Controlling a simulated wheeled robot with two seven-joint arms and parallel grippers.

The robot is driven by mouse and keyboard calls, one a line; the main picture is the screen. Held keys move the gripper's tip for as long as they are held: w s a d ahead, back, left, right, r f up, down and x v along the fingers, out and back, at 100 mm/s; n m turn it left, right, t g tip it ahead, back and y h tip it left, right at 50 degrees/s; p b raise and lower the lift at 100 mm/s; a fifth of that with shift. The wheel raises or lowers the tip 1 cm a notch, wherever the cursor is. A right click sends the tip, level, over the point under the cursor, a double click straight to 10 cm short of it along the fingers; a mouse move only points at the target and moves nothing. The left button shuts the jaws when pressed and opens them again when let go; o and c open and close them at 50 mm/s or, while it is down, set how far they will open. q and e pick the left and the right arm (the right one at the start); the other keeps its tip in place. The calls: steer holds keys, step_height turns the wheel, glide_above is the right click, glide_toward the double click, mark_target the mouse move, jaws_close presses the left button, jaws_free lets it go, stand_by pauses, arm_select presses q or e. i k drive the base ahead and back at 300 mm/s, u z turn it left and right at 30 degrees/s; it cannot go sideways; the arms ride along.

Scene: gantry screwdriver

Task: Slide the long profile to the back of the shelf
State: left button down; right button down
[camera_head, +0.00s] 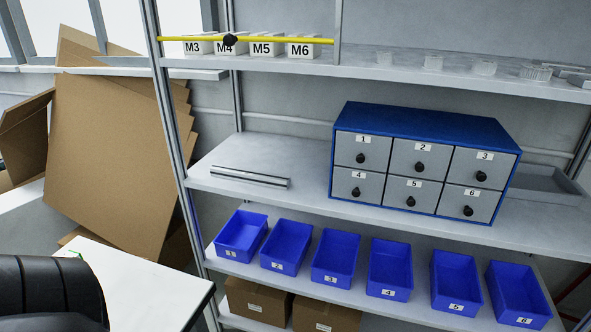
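The long profile (250,177) is a silvery metal bar. It lies flat near the front edge of the middle shelf (285,150), at the left of the blue drawer cabinet (420,119) and apart from it. It runs roughly along the shelf, with its right end slightly lower in the picture. Neither of my grippers shows in the head view. Nothing is seen touching the profile.
Bare shelf lies behind the profile. Several blue bins (388,266) stand on the shelf below. A yellow bar (290,39) crosses before the labelled boxes above. Cardboard (115,155) leans at the left, behind a white table (150,288). A grey tray (545,183) sits right of the cabinet.

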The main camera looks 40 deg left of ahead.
mark_target(254, 177)
steer(key=z, duration=0.05)
steer(key=i, duration=1.3)
steer(key=u, duration=4.3)
